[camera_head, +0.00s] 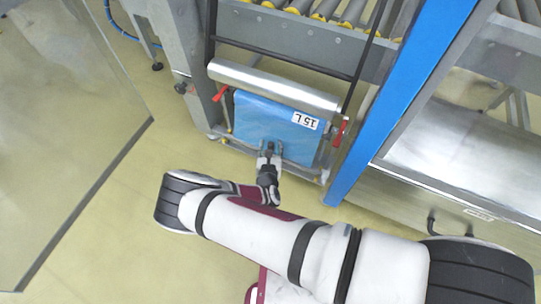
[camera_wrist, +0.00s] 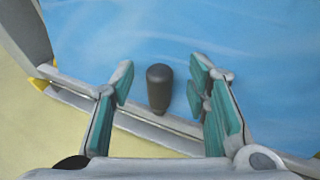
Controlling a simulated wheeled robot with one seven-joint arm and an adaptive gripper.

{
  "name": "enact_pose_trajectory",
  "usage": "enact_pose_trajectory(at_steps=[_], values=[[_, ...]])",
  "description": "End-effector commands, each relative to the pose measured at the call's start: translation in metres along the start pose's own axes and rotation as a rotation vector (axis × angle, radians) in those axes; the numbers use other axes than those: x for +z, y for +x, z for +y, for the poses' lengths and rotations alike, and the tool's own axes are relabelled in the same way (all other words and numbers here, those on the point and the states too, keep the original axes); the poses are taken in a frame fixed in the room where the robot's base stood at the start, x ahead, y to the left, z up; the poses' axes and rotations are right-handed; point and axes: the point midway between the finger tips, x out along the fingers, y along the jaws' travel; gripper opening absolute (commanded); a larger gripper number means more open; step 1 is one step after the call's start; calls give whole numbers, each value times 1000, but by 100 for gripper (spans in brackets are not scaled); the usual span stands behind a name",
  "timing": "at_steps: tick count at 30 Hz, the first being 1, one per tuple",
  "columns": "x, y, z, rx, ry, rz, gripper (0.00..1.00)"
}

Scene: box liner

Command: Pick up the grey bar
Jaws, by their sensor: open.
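A thin grey bar (camera_head: 300,170) runs along the lower edge of the blue sheet (camera_head: 245,115) in the head view. In the wrist view the grey bar (camera_wrist: 180,123) crosses the picture below the blue sheet (camera_wrist: 250,40). A dark, rounded knob (camera_wrist: 159,88) stands at the bar, between my fingers. My gripper (camera_head: 270,150) is at the middle of the bar. In the wrist view my gripper (camera_wrist: 163,82) is open, with one green-padded finger on each side of the knob. A gap shows on both sides of the knob.
A silver roll (camera_head: 275,88) lies above the blue sheet, with red levers (camera_head: 339,132) near the frame. A blue post (camera_head: 395,100) and a metal bench (camera_head: 460,150) stand to the right. A clear panel (camera_head: 60,120) is at the left. Open floor lies below.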

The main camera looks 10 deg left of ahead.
Motion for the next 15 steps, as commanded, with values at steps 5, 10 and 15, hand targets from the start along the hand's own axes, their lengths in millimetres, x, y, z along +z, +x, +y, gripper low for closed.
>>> enact_pose_trajectory(at_steps=[5, 10, 15], values=[[0, 9, 0, 0, 0, 1, 42], [0, 9, 0, 0, 0, 1, 42], [0, 9, 0, 0, 0, 1, 8]])
